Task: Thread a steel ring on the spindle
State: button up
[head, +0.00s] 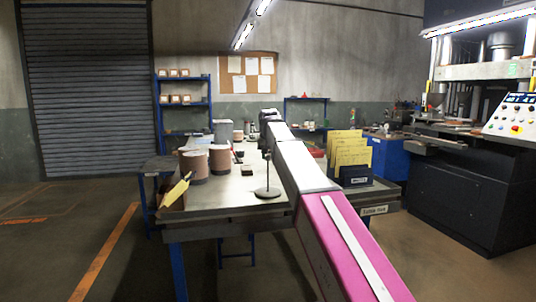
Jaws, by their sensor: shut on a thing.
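A thin upright spindle (267,175) on a round dark base (267,193) stands near the front of the steel work table (225,199). My arm reaches over the table from the lower right, passing close to the right of the spindle in the picture. My gripper (265,149) is the small dark part at the arm's far end, seemingly pointing down near the spindle's upper part. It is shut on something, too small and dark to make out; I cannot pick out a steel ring. The arm and gripper hide part of the table, and I cannot tell their distance from the spindle.
Brown drums with pale tops (195,163) stand left of the spindle, beside a yellow tag (175,191). Yellow cards (350,156) stand in a dark holder (356,176) at right. A small dark block (247,170) lies behind.

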jog(key=shift+f, duration=0.45)
dwell(0.3)
jog(key=shift+f, duration=2.6)
jog(key=o, duration=1)
jog(key=shift+f, duration=0.15)
jog(key=shift+c, duration=0.2)
jog(key=v, duration=1)
jog(key=shift+r, duration=0.35)
jog(key=shift+s, duration=0.15)
